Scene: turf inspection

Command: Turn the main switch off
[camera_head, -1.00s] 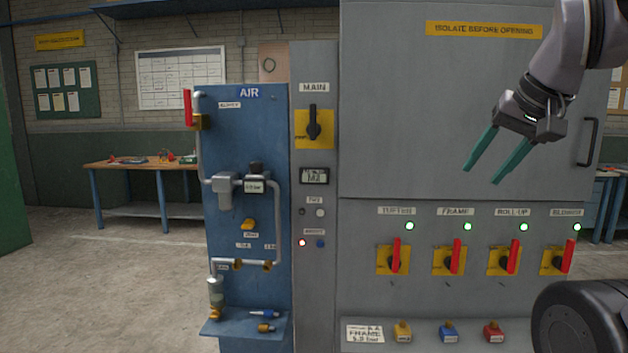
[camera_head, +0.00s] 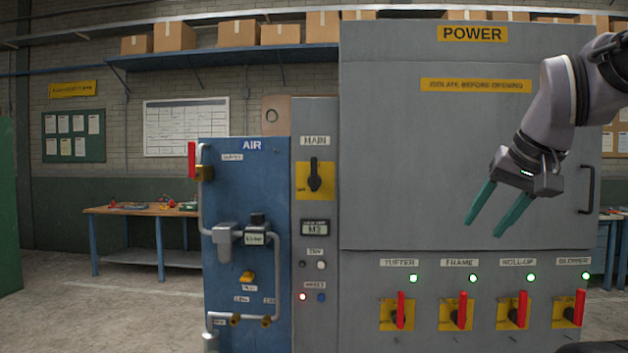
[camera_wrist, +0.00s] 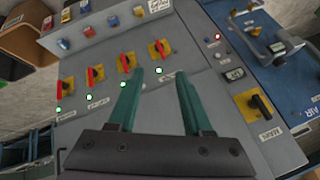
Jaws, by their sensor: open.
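The main switch (camera_head: 315,174) is a black rotary handle on a yellow plate under the MAIN label, on the narrow grey panel. Its handle stands upright in the head view. It also shows in the wrist view (camera_wrist: 260,106), at the right. My gripper (camera_head: 482,220) has two teal fingers, open and empty. It is in front of the grey cabinet door, well to the right of the main switch and a little lower in the picture. In the wrist view the fingers (camera_wrist: 163,85) point towards the cabinet, apart from the switch.
Red-handled switches (camera_head: 401,310) for TUFTER, FRAME, ROLL-UP and BLOWER line the lower cabinet, with lit green lamps. The blue AIR panel (camera_head: 270,190) with pipes and a red lever stands left of the main switch. A door handle (camera_head: 588,190) sticks out at the right.

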